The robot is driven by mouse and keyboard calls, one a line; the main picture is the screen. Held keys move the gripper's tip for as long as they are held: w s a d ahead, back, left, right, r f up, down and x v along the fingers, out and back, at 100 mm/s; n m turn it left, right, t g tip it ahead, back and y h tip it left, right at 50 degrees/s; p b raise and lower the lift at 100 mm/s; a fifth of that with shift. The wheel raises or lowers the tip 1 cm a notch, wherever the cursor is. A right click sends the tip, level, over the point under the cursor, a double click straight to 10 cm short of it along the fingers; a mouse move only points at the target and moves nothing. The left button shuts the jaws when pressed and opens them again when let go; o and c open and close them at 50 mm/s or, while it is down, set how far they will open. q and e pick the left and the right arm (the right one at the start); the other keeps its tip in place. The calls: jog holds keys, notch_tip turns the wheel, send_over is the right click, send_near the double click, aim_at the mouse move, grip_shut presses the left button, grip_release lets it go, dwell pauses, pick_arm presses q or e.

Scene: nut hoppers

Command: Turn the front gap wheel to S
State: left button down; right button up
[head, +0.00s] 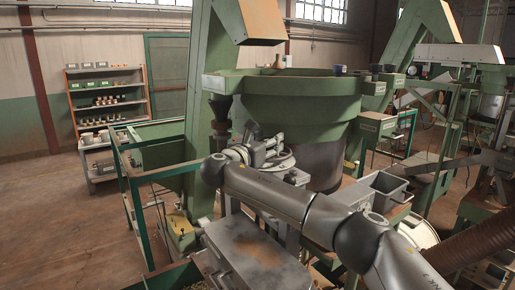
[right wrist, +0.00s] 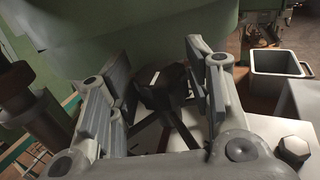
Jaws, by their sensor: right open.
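In the right wrist view a dark knob-like part with dark bars (right wrist: 163,94) sits between the fingers of my right gripper (right wrist: 160,85). It looks like the front gap wheel, but its full outline and any S mark cannot be made out. A pale plate with marks shows behind it. The gripper is open, its fingers spread to either side of the dark part. I cannot tell whether they touch it. In the head view my right gripper (head: 250,138) is in front of the green hopper (head: 300,105), and my arm hides much of what lies below. My left gripper is out of view.
A grey open bin (head: 385,190) stands right of the hopper; it also shows in the right wrist view (right wrist: 280,66). Green railings (head: 150,175) and a green upright column (head: 203,120) stand to the left. A shelf (head: 108,92) stands by the far wall. Floor is clear at far left.

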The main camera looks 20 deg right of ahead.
jog(key=v, duration=1.1)
